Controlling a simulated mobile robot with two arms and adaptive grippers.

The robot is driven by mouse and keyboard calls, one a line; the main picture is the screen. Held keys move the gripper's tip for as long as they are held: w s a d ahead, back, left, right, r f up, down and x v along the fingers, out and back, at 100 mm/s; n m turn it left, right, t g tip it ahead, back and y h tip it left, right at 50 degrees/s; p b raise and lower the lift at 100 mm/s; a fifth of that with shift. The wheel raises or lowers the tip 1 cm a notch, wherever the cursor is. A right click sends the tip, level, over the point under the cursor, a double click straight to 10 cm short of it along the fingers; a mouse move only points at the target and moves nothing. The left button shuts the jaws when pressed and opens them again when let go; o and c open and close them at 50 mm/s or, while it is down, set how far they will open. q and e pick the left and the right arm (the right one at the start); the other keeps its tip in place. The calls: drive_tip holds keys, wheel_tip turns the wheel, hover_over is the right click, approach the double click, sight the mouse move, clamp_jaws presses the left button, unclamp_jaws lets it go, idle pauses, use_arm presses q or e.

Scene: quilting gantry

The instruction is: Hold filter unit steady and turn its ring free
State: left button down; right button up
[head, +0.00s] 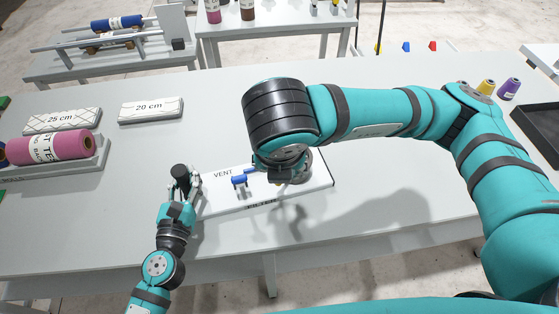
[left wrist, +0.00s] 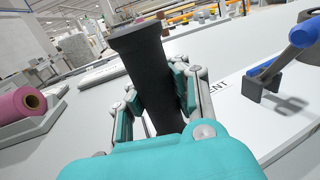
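A dark cylinder (head: 181,171), which I take for the filter unit, stands at the left end of a white board (head: 222,205) lettered VENT and FILTER. In the left wrist view the cylinder (left wrist: 147,75) has a wider rim at its top; I cannot make out a separate ring. My left gripper (head: 181,188) has its fingers on both sides of the cylinder, and the pads appear to touch it.
A blue-handled fitting (head: 240,181) stands on the board right of the cylinder. A pink roll (head: 50,147) lies in a grey cradle at the left. Marked blocks (head: 150,109) lie behind. Thread cones (head: 508,88) stand at the far right. The table between is clear.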

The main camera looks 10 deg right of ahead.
use_arm(q)
drive_tip(key=c, duration=2)
unclamp_jaws()
drive_tip(key=shift+s+f, duration=0.1)
drive_tip(key=shift+f, duration=0.25)
drive_tip(key=o, duration=0.7)
drive_tip(key=shift+r, duration=0.1)
drive_tip(key=shift+o, duration=0.2)
drive_tip(key=shift+r, duration=0.1)
